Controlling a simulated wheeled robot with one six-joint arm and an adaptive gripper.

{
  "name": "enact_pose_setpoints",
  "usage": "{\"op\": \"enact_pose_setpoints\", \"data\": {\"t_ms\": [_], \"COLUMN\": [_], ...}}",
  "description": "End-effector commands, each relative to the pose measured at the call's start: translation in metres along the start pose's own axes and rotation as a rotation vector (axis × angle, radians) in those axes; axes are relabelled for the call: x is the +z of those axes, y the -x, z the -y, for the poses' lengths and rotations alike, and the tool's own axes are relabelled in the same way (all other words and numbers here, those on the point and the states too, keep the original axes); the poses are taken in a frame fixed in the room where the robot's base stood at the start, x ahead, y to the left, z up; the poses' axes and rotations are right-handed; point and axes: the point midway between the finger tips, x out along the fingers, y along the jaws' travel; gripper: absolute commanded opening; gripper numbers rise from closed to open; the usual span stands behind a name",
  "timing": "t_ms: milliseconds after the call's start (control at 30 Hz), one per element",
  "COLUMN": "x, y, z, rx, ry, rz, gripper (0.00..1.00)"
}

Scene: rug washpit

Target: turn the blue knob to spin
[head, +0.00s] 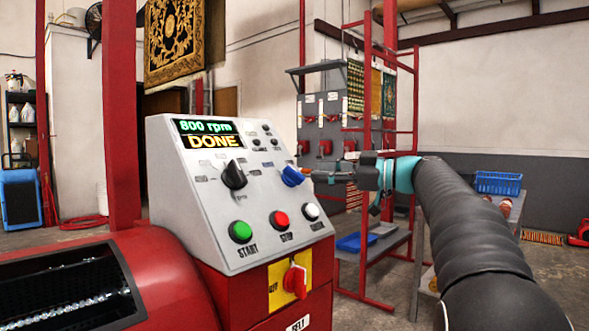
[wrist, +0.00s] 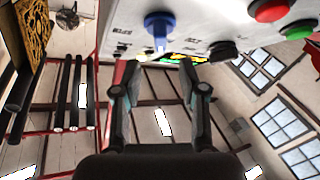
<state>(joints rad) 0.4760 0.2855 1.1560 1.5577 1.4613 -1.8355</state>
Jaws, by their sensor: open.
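The blue knob (head: 292,176) sits at the upper right of the sloped grey control panel (head: 200,225). Its small labels are too blurred to read. In the wrist view the blue knob (wrist: 158,22) is at top centre, its grip ridge pointing down the picture. My gripper (head: 314,177) comes from the right, its tips close to the knob. In the wrist view my gripper (wrist: 160,72) is open, with the knob just beyond and between the fingertips; contact cannot be told. The panel display (head: 209,134) reads "800 rpm" and "DONE".
A black knob (head: 233,176) is left of the blue one. A green START button (head: 240,231), a red STOP button (head: 281,220) and a white button (head: 311,211) line the panel below. A red switch (head: 295,281) sits on a yellow plate underneath. A red frame stands behind.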

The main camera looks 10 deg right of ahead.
Motion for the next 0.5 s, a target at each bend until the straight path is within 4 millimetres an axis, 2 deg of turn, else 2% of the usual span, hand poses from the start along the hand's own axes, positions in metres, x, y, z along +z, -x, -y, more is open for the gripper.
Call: {"op": "enact_pose_setpoints", "data": {"t_ms": [33, 233, 500], "x": [-0.002, -0.002, 0.0], "y": [-0.011, -0.047, -0.074], "z": [0.0, 0.0, 0.0], "rx": [-0.004, -0.003, -0.001], "ry": [-0.001, -0.002, -0.002], "rz": [-0.001, 0.0, 0.001], "gripper": [0.42, 0.42, 0.42]}}
